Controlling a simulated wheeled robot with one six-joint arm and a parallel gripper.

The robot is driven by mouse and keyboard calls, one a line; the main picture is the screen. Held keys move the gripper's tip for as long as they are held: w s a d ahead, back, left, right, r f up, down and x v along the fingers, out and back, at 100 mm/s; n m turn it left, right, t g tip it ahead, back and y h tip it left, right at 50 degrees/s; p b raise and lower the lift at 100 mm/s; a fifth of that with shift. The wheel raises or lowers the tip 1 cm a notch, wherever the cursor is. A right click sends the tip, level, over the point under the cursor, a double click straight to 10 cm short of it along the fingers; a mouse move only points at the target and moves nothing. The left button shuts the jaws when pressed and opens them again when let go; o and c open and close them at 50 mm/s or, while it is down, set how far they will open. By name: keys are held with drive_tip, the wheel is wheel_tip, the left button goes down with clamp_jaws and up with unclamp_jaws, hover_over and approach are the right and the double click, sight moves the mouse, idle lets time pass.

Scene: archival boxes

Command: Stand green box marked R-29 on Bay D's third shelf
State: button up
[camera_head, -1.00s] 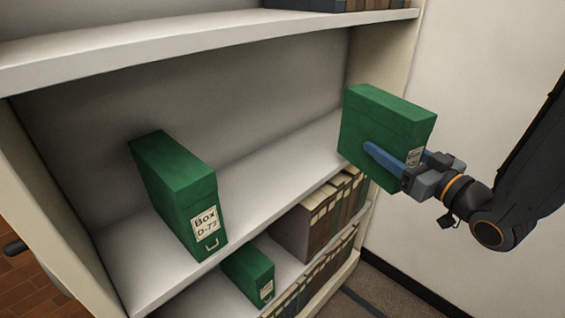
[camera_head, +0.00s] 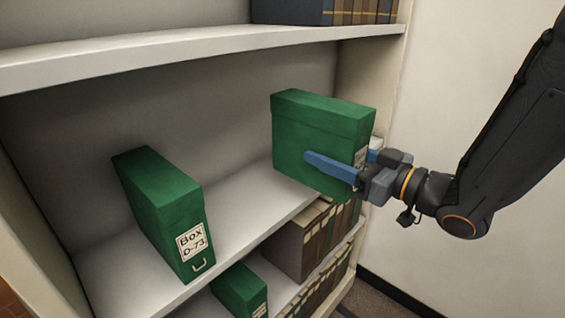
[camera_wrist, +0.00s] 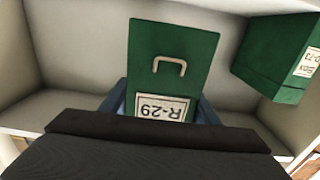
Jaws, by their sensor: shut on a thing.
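The green box marked R-29 (camera_head: 318,135) is upright in my gripper (camera_head: 340,172), in the right half of the head view. The blue fingers are shut on its sides near the label end. In the wrist view the box (camera_wrist: 172,62) shows its handle and the R-29 label, upside down. It is over or just in front of the right part of a shelf (camera_head: 243,200); whether its base touches the shelf cannot be told. A blue finger (camera_wrist: 208,110) shows beside it in the wrist view.
A green box marked D-73 (camera_head: 165,212) stands on the same shelf to the left. Free shelf lies between the two boxes. Below are another green box (camera_head: 240,290) and several brown volumes (camera_head: 305,240). A shelf board (camera_head: 200,48) runs above; the right upright (camera_head: 370,90) is close.

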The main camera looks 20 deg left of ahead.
sight(283, 134)
drive_tip(key=p+x, duration=0.2)
drive_tip(key=x, duration=1)
drive_tip(key=shift+w+a+r, duration=0.15)
drive_tip(key=shift+a+r, duration=0.05)
drive_tip(key=shift+a, duration=0.15)
wheel_tip(283, 134, down, 2)
drive_tip(key=shift+f, duration=0.1)
drive_tip(key=shift+w+f+p, duration=0.1)
drive_tip(key=shift+f+p, duration=0.5)
drive_tip(key=shift+f, duration=1.5)
drive_tip(key=shift+a+f, duration=0.2)
drive_tip(key=shift+f, duration=0.15)
drive_tip(key=shift+f, duration=0.2)
drive_tip(key=o, duration=1.6)
drive_tip(key=shift+c, duration=0.2)
